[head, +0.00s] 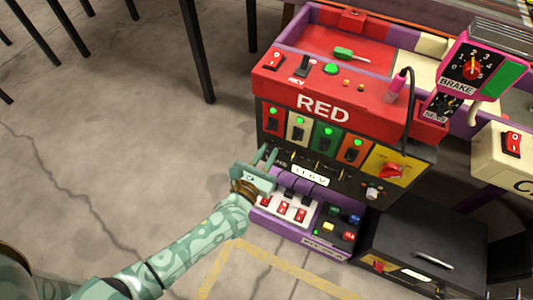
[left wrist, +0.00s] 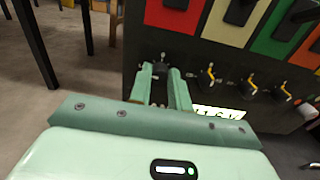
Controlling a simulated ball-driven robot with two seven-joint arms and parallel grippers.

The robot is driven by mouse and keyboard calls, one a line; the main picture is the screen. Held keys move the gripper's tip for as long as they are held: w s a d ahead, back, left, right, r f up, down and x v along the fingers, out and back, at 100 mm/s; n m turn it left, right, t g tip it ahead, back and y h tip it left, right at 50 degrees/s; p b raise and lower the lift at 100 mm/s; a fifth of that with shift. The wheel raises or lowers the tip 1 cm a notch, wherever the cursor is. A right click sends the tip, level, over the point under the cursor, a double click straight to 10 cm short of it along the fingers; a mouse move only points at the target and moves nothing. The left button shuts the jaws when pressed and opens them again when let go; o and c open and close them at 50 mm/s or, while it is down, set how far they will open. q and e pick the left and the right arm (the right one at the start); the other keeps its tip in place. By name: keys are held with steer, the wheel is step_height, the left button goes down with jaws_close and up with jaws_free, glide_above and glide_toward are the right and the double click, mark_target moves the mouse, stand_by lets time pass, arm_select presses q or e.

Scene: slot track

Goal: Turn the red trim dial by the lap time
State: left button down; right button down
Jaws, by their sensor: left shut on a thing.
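My left gripper (head: 267,154) reaches up to the black front panel below the RED sign, at the left end of a row of small dials. In the left wrist view its two fingers (left wrist: 160,72) stand either side of the leftmost dial, the red trim dial (left wrist: 162,57), under the red switch plate. The gripper is shut on this dial, which the fingers mostly hide. The lit lap time display (head: 310,177) is just right of and below the gripper; it also shows in the left wrist view (left wrist: 218,112). My right gripper is in neither view.
Several more small dials (left wrist: 207,80) run to the right along the panel. A yellow plate with a red knob (head: 390,170) is at the right. White keys with red switches (head: 284,208) sit below the gripper. A black case (head: 420,240) stands lower right.

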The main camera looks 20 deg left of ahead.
arm_select(q)
steer(key=m+p, duration=0.1)
steer(key=m, duration=0.2)
steer(key=m+p, duration=0.1)
steer(key=m, duration=0.2)
steer(key=shift+m, duration=0.4)
steer(key=m, duration=0.2)
steer(key=shift+m+p, duration=0.3)
steer(key=shift+p, duration=0.05)
steer(key=shift+d+m, duration=0.1)
steer(key=shift+m, duration=0.3)
steer(key=m, duration=0.2)
steer(key=shift+m+p, duration=0.35)
steer(key=shift+m, duration=0.05)
steer(key=shift+f+m+p, duration=0.2)
steer(key=shift+m+p, duration=0.15)
steer(key=shift+m, duration=1.95)
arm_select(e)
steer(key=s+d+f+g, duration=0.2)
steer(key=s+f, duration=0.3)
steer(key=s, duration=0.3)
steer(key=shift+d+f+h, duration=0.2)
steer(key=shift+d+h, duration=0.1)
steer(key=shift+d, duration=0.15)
arm_select(q)
steer(key=shift+s, duration=0.1)
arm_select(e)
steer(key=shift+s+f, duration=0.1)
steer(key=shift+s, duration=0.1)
